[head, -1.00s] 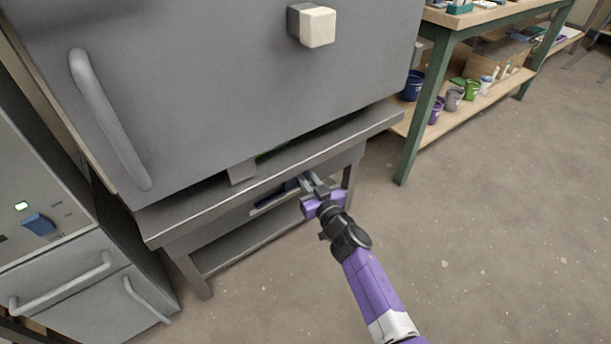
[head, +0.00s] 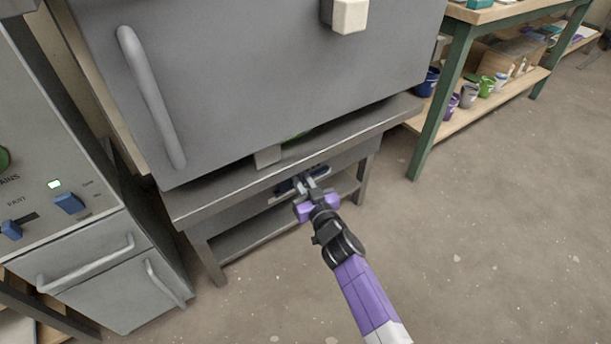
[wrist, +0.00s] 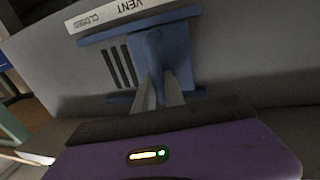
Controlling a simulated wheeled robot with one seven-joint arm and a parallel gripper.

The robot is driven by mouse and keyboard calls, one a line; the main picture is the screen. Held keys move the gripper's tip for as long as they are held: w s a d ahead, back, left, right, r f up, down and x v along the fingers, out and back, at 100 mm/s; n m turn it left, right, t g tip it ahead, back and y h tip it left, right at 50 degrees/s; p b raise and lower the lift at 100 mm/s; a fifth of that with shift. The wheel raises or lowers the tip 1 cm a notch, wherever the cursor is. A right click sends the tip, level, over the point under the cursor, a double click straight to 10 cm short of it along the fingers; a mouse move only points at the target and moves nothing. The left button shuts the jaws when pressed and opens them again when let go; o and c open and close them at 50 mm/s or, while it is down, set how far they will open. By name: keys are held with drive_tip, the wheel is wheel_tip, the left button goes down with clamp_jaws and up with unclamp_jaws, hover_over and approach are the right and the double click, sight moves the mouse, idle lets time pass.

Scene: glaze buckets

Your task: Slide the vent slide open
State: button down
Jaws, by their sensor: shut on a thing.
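The vent slide (wrist: 163,55) is a blue plate with a raised blue grip, set between blue rails in a grey panel in the wrist view. Several dark slots show uncovered to the left of its plate. A white label strip above it reads VENT, with smaller lettering that looks like CLOSED. In the head view the vent slide (head: 287,187) sits on the front of the stand below the grey kiln, partly hidden by my gripper (head: 312,184). My gripper also shows in the wrist view (wrist: 161,92), its fingers closed on the slide's raised grip.
The grey kiln (head: 250,85) overhangs the stand (head: 210,207), with a long door handle (head: 150,95) at left. A control cabinet (head: 115,265) stands at left. A green-legged shelf (head: 440,105) with several buckets is at right. The floor in front is clear.

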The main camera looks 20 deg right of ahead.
drive_tip(key=shift+f, duration=0.1)
drive_tip(key=c, duration=1.4)
unclamp_jaws()
drive_tip(key=s+d+p, duration=0.1)
drive_tip(key=s+p, duration=0.2)
drive_tip(key=s, duration=0.4)
drive_tip(key=shift+s, duration=0.4)
